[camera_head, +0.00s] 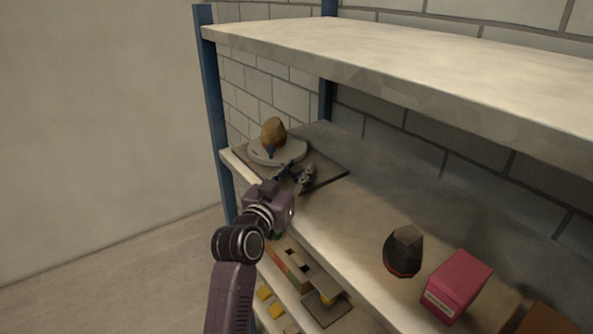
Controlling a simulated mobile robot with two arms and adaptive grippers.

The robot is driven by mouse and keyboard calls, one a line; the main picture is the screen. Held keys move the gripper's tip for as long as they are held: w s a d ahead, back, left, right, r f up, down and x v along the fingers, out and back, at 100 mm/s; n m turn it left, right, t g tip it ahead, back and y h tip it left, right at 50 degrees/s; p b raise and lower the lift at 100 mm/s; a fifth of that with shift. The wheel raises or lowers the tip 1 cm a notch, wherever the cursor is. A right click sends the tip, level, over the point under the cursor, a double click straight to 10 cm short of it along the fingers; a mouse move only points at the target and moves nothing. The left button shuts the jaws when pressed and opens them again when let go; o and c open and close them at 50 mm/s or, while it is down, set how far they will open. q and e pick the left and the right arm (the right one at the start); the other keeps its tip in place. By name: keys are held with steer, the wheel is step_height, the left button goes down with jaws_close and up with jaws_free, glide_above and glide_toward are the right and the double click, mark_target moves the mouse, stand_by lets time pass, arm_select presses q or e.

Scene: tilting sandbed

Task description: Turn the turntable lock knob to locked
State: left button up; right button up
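The turntable (290,155) is a round pale grey disc on a dark flat base board (325,174), at the left end of the middle shelf. A brown rounded lump (273,131) stands on the disc, with a small blue and reddish piece (270,152) at its front. My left gripper (295,174) is over the front part of the board, just in front of the disc. Its two fingers look spread, with nothing visible between them. I cannot make out the lock knob; the gripper may hide it. My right gripper is not in view.
The middle shelf (345,205) is bare between the board and a dark faceted object (404,252). A pink box (457,284) stands to its right. The upper shelf (400,55) overhangs, and a blue post (211,105) bounds the left. Blocks (290,265) lie below.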

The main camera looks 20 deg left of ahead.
arm_select(q)
steer(key=c, duration=0.6)
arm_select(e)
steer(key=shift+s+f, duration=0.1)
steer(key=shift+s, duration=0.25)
arm_select(q)
steer(key=shift+h, duration=0.4)
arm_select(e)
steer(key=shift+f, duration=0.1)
arm_select(q)
steer(key=shift+a+m+h+b, duration=0.1)
steer(key=shift+m+h+b, duration=0.45)
steer(key=shift+m+h, duration=0.15)
steer(key=shift+g, duration=0.3)
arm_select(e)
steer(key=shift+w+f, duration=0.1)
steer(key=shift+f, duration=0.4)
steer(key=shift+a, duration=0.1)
arm_select(q)
steer(key=o, duration=1.2)
steer(key=shift+c, duration=0.2)
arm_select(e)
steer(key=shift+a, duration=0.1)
